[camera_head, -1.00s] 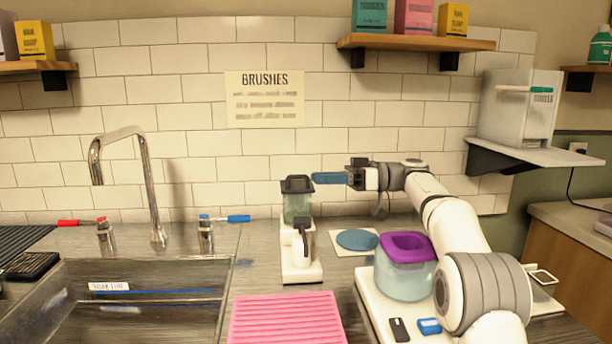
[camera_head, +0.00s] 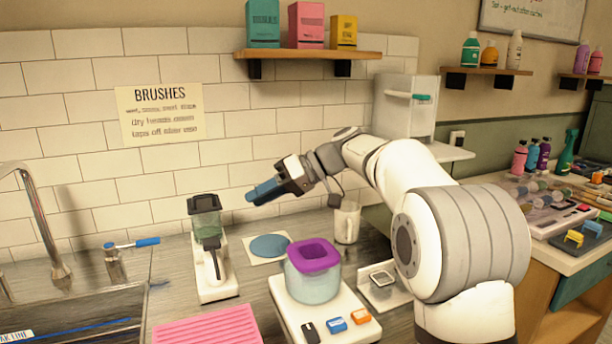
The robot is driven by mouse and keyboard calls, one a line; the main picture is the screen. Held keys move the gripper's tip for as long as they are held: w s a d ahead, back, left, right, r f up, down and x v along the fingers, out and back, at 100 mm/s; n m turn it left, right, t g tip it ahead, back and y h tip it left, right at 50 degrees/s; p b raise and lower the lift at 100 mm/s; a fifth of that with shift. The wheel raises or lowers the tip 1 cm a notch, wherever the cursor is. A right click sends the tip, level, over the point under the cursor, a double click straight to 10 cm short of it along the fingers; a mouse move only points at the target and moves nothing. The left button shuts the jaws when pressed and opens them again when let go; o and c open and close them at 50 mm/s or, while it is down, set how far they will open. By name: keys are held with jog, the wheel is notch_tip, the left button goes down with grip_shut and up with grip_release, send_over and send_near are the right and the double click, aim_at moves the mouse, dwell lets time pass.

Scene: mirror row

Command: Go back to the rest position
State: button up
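My gripper (camera_head: 254,195) is in the air in front of the tiled wall, pointing left and slightly down. Its end is a long blue part beyond a dark body. Seen from the side, it does not show whether there is a gap between the fingers. Nothing can be clearly told apart between them. The gripper is above and apart from the round blue disc (camera_head: 269,246) on its pale square and the clear tub with a purple rim (camera_head: 314,255). My white arm reaches in from the right.
A white appliance with a dark-topped clear container (camera_head: 206,222) stands to the left of the gripper. A clear mug (camera_head: 346,222) stands behind the tub. A pink ribbed mat (camera_head: 208,328) lies in front. A shelf with boxes (camera_head: 308,54) is above; a white dispenser (camera_head: 405,106) is on the wall behind my arm.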

jog(key=s+d+f+m+t+h+p, duration=0.2)
jog(key=s+d+m+h+p, duration=0.3)
jog(key=s+d, duration=0.7)
jog(key=s+d+f+m+t+h+p, duration=0.2)
jog(key=s+d+m+h+p, duration=0.4)
jog(key=s+d+p, duration=0.3)
jog(key=s+d+h, duration=0.1)
jog(key=s+d, duration=0.3)
jog(key=s, duration=0.3)
jog(key=shift+f, duration=0.2)
jog(key=shift+s, duration=0.1)
